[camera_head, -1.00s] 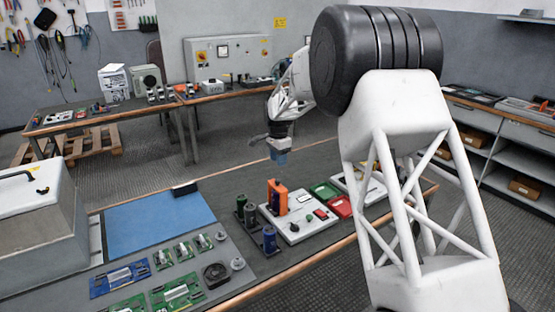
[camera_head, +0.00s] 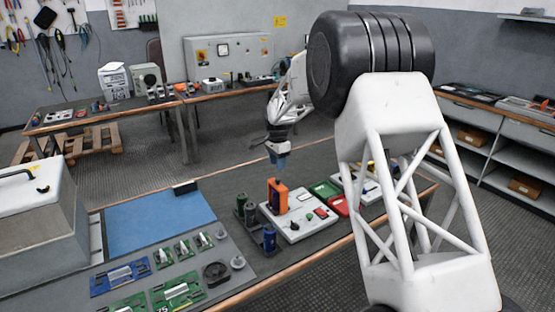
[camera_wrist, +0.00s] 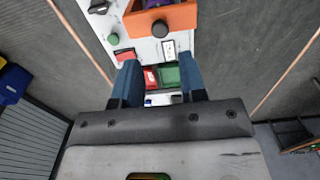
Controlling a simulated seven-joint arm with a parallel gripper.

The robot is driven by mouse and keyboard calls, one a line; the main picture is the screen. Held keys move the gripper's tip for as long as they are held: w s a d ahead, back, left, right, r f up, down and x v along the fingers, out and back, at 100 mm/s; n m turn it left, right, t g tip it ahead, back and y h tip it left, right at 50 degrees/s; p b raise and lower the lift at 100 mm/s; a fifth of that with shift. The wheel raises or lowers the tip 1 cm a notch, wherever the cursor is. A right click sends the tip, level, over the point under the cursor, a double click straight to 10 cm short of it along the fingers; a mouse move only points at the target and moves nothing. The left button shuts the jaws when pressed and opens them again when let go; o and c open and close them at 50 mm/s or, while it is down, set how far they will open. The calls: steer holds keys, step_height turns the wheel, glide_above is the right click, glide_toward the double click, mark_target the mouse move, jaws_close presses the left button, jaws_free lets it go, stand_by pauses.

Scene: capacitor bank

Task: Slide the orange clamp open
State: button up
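The orange clamp (camera_head: 278,194) stands upright on a white panel (camera_head: 299,221) on the workbench, with a dark blue cylinder at its front. In the wrist view the orange clamp (camera_wrist: 162,19) is at the top, with a round dark knob (camera_wrist: 160,29) on its near face. My gripper (camera_head: 277,158) hangs above and slightly behind the clamp, apart from it. In the wrist view its two blue fingers (camera_wrist: 160,80) are spread wide with nothing between them. The clamp lies beyond the fingertips, and its upper part is cut off by the frame edge.
A green button (camera_wrist: 113,40) and a red switch (camera_wrist: 125,54) sit near the clamp. Circuit boards and a blue mat (camera_head: 160,222) lie further left.

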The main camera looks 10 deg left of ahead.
mark_target(279, 179)
steer(key=shift+f, duration=3.5)
jaws_close()
steer(key=shift+w+d, duration=0.15)
steer(key=shift+d, duration=0.05)
steer(key=w+d, duration=0.4)
steer(key=shift+w+d, duration=0.2)
steer(key=shift+w, duration=0.1)
